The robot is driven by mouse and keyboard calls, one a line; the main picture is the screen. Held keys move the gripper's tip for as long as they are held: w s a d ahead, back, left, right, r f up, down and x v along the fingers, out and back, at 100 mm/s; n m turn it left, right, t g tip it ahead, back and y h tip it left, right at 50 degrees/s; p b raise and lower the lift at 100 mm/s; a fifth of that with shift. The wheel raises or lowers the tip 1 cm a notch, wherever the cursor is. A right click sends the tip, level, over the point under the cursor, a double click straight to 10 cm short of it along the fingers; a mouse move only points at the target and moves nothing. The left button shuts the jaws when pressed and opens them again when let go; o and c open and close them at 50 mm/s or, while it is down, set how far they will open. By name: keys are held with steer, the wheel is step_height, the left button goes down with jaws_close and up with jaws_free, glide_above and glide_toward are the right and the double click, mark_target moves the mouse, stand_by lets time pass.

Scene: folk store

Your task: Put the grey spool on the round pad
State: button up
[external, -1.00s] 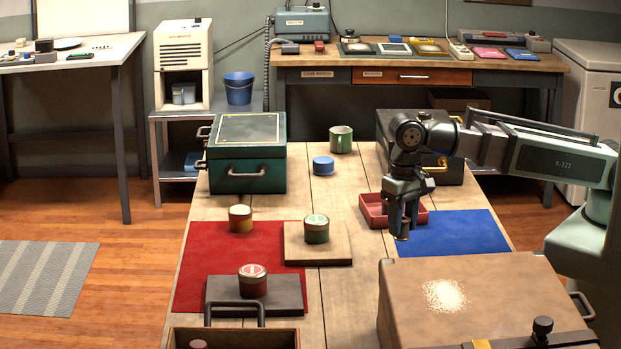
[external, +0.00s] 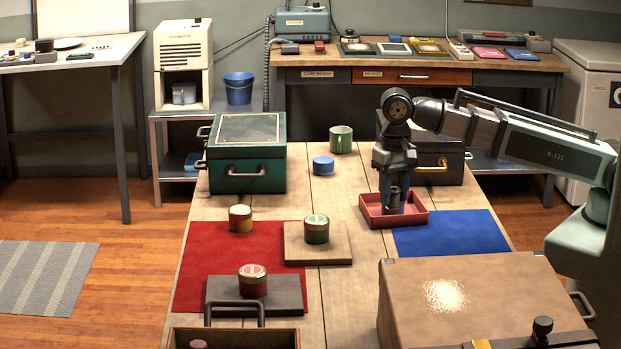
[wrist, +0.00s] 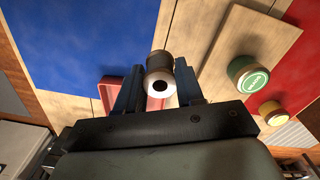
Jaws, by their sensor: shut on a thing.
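The grey spool (external: 393,198) is held in my gripper (external: 395,194), over or in the red tray (external: 410,220). In the external view I cannot tell whether it touches the tray floor. In the wrist view the spool (wrist: 160,76) shows end-on, with a pale ring and a dark hole, between the blue fingers of my gripper (wrist: 158,88). The red tray (wrist: 108,92) shows partly behind the fingers. I cannot make out a round pad for certain in either view.
A blue mat (external: 455,234) lies right of the tray. A wooden board (external: 335,252) with a green-labelled tin (external: 316,229) is to the left, on the red mat's edge. A brown case (external: 480,300) stands in front; a dark box (external: 440,172) stands behind the arm.

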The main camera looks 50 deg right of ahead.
steer(key=w+d+r+m, duration=0.1)
steer(key=w+d+m, duration=0.2)
steer(key=w+d, duration=1.05)
steer(key=w+d+r+m, duration=0.1)
steer(key=w+d+m, duration=0.2)
steer(key=w+d, duration=1.05)
steer(key=r, duration=0.2)
glide_above(323, 160)
steer(key=shift+w+d+f, duration=0.1)
steer(key=shift+d+f, duration=0.05)
steer(key=shift+f, duration=4.65)
steer(key=shift+f, duration=0.2)
steer(key=o, duration=1)
step_height(323, 160, up, 12)
steer(key=shift+r, duration=0.2)
